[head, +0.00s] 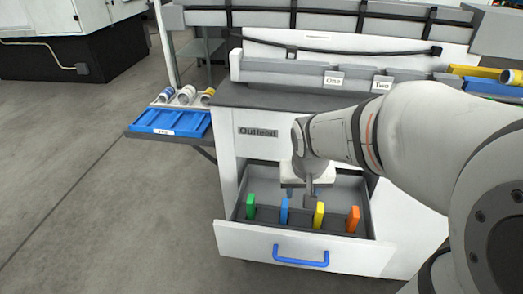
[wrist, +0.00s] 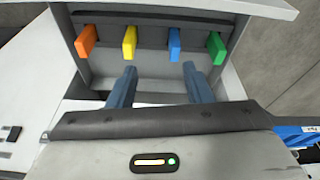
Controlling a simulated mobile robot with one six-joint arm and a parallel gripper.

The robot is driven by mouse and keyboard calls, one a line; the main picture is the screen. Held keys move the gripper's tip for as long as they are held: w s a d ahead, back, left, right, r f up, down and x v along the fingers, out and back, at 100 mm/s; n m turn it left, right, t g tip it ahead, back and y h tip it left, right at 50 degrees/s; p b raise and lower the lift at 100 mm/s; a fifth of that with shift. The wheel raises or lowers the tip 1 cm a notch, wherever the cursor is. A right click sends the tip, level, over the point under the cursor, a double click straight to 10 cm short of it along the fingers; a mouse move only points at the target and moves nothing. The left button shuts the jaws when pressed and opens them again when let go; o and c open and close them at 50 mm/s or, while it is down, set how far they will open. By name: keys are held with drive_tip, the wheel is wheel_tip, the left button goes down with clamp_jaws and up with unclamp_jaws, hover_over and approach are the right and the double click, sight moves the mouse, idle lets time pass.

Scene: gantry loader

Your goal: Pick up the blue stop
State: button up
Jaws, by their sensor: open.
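The blue stop (head: 284,211) stands upright in the open drawer (head: 255,239), between the green stop (head: 250,206) and the yellow stop (head: 319,214). An orange stop (head: 353,219) stands at the right end of the row. In the wrist view the blue stop (wrist: 174,44) is right of centre, ahead of the fingertips. My gripper (wrist: 160,70) is open and empty, its right finger nearly in line with the blue stop and apart from it. In the head view my gripper (head: 297,193) hangs over the drawer just behind the row; its fingers are partly hidden.
The drawer has a blue handle (head: 300,257) at its front. The grey worktop (head: 290,98) lies above the drawer. A blue tray (head: 170,121) sits on a side shelf at left, with several rolls behind it. The floor at left is clear.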

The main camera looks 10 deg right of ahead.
sight(284, 207)
drive_tip(key=shift+m, duration=0.9)
drive_tip(key=w+f+b, duration=0.1)
drive_tip(key=w+f, duration=0.2)
drive_tip(key=f, duration=0.1)
drive_tip(key=w+f+b, duration=0.1)
drive_tip(key=w+f, duration=0.3)
drive_tip(key=f, duration=0.1)
drive_tip(key=w+a+f+b, duration=0.1)
drive_tip(key=w+f+b, duration=0.1)
drive_tip(key=f, duration=0.3)
drive_tip(key=shift+w+a, duration=0.1)
drive_tip(key=shift+w, duration=0.65)
drive_tip(key=b+x, duration=0.1)
drive_tip(key=x, duration=0.6)
drive_tip(key=shift+f, duration=0.2)
drive_tip(key=shift+c, duration=0.4)
clamp_jaws()
